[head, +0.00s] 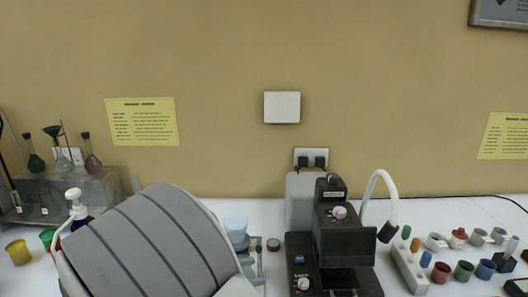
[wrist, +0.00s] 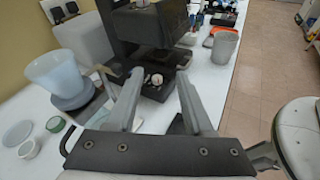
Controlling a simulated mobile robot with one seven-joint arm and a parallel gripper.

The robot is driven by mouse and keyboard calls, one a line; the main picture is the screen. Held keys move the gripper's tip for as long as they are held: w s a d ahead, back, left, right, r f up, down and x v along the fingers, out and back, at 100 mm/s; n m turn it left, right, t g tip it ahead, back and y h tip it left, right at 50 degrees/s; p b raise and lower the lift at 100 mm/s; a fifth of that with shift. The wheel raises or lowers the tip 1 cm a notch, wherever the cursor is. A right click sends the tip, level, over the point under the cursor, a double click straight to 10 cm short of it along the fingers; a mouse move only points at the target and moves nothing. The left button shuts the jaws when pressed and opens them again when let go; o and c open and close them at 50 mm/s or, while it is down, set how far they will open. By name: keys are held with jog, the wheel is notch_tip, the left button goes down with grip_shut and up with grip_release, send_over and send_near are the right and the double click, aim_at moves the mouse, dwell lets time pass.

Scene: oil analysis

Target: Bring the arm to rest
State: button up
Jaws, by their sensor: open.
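My gripper (wrist: 160,75) shows in the wrist view with its two pale fingers spread apart. Nothing is held between them. A black bench instrument (wrist: 150,25) with a light round knob appears beyond the fingertips. How far the tips are from it is hard to tell. The same instrument (head: 340,240) stands on the white bench in the head view. My gripper's fingers do not show in the head view.
A translucent beaker (wrist: 56,78) stands left of my gripper in the wrist view, near small round containers. A grey cup (wrist: 223,48) stands to the right. In the head view, a bent white lamp (head: 376,180) and several coloured cups crowd the right bench.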

jog(key=s+d+r+m+g+y, duration=0.3)
jog(key=s+d+m+y, duration=0.15)
jog(key=d+m, duration=0.3)
jog(key=s+d+r+m+g+y, duration=0.35)
jog(key=s+d+m, duration=0.25)
jog(key=d, duration=0.3)
jog(key=s+d+r+m+t+y, duration=0.1)
jog(key=s+r+m+t+y, duration=0.3)
jog(key=s+m, duration=0.2)
jog(key=m, duration=0.2)
jog(key=shift+d+m+y, duration=0.25)
jog(key=shift+m+y, duration=0.1)
jog(key=shift+y, duration=0.05)
jog(key=shift+a, duration=0.1)
